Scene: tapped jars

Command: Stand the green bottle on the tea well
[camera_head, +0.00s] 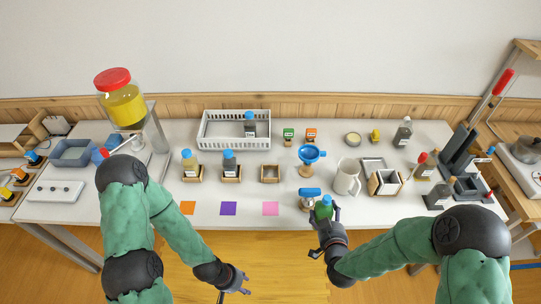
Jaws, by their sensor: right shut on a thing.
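The green bottle (324,208) is upright at the front edge of the table, right of the pink square. My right gripper (325,216) is shut on it from the front; the fingers hide part of its body. I cannot read which is the tea well. My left gripper (240,283) is empty and looks open, low in front of the table.
A blue funnel (310,153) on a stand and a small blue-topped item (309,193) are near the green bottle. A white pitcher (346,177) stands to the right. A white crate (215,139) with a dark bottle is behind the wells.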

